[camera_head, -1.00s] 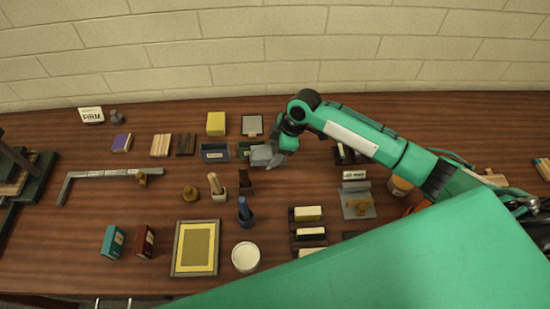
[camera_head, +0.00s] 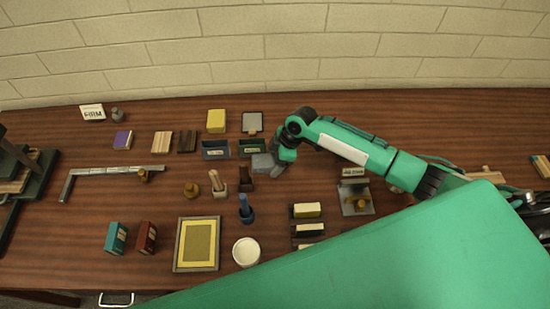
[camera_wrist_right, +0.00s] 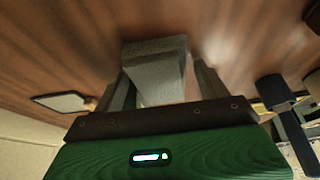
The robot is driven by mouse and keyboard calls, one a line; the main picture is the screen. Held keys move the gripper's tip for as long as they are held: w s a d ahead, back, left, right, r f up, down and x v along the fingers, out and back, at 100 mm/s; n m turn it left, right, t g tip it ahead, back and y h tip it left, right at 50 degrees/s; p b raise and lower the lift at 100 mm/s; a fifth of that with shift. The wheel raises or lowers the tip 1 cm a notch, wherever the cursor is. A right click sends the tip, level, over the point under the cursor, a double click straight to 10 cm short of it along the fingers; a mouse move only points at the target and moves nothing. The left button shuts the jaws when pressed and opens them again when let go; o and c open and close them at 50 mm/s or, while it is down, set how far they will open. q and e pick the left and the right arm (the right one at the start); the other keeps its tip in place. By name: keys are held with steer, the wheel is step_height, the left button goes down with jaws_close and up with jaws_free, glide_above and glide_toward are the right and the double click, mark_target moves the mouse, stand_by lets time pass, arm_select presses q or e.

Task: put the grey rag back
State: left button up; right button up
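The grey rag (camera_head: 262,162) is a small folded grey block at the back middle of the table, just in front of the green tray (camera_head: 251,147). My right gripper (camera_head: 280,166) is at its right side, reaching in from the right. In the right wrist view the rag (camera_wrist_right: 155,65) sits between the two fingers of my right gripper (camera_wrist_right: 163,80), which appear closed around it. Whether the rag touches the table is hard to tell. My left gripper does not show.
A blue-grey tray (camera_head: 215,150) stands left of the green one. A dark block (camera_head: 247,185), a blue-handled tool (camera_head: 245,210) and a white tub (camera_head: 246,252) stand nearer me. A yellow block (camera_head: 216,120) is behind.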

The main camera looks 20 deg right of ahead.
steer(key=shift+r, duration=0.2)
steer(key=shift+d+r, duration=0.15)
steer(key=shift+r, duration=0.05)
steer(key=b+v, duration=0.2)
steer(key=v, duration=0.9)
steer(key=shift+r+b, duration=0.2)
steer(key=shift+b, duration=0.15)
steer(key=shift+s+d, duration=0.1)
steer(key=shift+s, duration=0.05)
